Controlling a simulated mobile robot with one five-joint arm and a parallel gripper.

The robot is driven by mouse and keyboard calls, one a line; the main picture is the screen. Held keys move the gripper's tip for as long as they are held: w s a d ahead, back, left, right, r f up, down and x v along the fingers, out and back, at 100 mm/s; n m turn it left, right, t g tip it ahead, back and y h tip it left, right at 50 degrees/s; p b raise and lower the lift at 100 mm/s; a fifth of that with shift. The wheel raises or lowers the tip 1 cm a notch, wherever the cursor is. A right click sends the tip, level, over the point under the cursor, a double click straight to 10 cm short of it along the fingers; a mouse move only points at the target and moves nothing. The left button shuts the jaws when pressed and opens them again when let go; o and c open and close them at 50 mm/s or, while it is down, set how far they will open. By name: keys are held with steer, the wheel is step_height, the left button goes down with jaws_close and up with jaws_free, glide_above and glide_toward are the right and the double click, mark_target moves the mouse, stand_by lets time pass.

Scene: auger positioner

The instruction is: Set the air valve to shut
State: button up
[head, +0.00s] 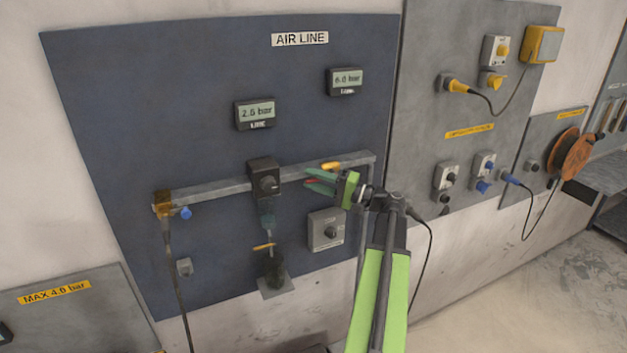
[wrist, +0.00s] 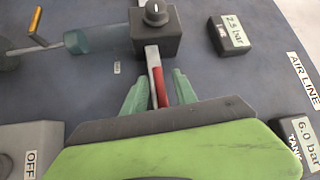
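A red handle (head: 320,182), which appears to be the air valve's lever, shows at the right part of the grey pipe (head: 215,191). In the wrist view the red handle (wrist: 160,87) lies lengthwise along the pipe. My gripper (head: 318,181) has its two green fingers apart. In the wrist view my gripper (wrist: 157,90) has one finger on each side of the pipe and red handle, with gaps visible. Whether a finger touches the handle is unclear.
A black regulator (head: 264,178) with a knob sits on the pipe, with a yellow lever (head: 264,247) below it. A grey switch box (head: 327,231) is under my gripper. The gauges read about 2.5 bar (head: 256,113) and 6.0 bar (head: 346,80). A blue fitting (head: 186,213) hangs left.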

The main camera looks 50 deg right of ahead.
jaws_close()
stand_by(1.3)
